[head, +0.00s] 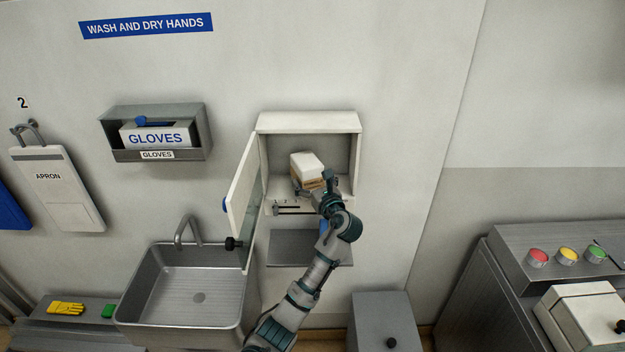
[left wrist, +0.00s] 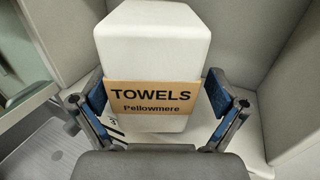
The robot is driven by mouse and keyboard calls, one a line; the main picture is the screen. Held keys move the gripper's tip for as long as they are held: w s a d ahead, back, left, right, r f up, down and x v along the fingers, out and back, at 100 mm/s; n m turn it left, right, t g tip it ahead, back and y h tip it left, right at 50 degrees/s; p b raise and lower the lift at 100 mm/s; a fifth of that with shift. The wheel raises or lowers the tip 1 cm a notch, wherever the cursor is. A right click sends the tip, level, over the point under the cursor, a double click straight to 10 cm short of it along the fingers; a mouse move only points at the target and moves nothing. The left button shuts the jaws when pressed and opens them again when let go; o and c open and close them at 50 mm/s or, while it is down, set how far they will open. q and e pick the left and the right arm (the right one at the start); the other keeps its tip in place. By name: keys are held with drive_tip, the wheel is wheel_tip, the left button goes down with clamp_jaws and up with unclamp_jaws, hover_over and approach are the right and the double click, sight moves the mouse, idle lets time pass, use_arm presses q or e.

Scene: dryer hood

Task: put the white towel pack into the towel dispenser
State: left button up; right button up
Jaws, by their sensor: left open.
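The white towel pack (head: 306,164) is a white block with a brown band, inside the open towel dispenser (head: 309,122) on the wall. In the left wrist view the pack (left wrist: 152,50) stands upright and its band reads "TOWELS Pellowmere". My left gripper (head: 315,186) is open at the dispenser's mouth, with one blue-padded finger on each side of the pack's band. The fingers are very close to its sides; I cannot tell whether they touch. The pack's underside is hidden in the head view. My right gripper is not in view.
The dispenser's door (head: 243,190) hangs open to the left. A steel sink (head: 190,285) with a tap stands below left. A grey shelf (head: 290,248) is under the dispenser. A glove box holder (head: 157,134) is on the wall at left. A counter with coloured buttons (head: 567,256) is at right.

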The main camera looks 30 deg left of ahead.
use_arm(q)
drive_tip(key=v, duration=1.2)
drive_tip(key=w+d+f+n+t+h, duration=0.1)
drive_tip(key=d+f+n+t+h, duration=0.25)
drive_tip(key=f, duration=0.85)
drive_tip(key=d+f+n+t+h, duration=0.1)
drive_tip(key=d+f+n+h, duration=0.1)
drive_tip(key=d+f+h, duration=0.65)
drive_tip(key=s+a+f+n+g+h, duration=0.15)
drive_tip(key=s+f, duration=0.25)
drive_tip(key=f, duration=1.1)
drive_tip(key=s+f+n+g, duration=0.3)
drive_tip(key=f, duration=1.1)
drive_tip(key=s+f+n+g, duration=0.5)
drive_tip(key=s+f, duration=1.4)
drive_tip(key=f, duration=0.3)
drive_tip(key=s+a+f+n+g, duration=0.1)
drive_tip(key=s+f, duration=0.3)
drive_tip(key=s, duration=0.6)
drive_tip(key=s+a+f+n+g, duration=0.1)
drive_tip(key=s+f+n+g, duration=0.1)
drive_tip(key=s, duration=0.9)
drive_tip(key=s+a+f+n+g+h, duration=0.1)
drive_tip(key=s+f+n, duration=0.3)
drive_tip(key=s, duration=0.7)
drive_tip(key=shift+a+f+n+g, duration=0.3)
drive_tip(key=shift+a+f+n, duration=0.15)
drive_tip(key=shift+f, duration=0.4)
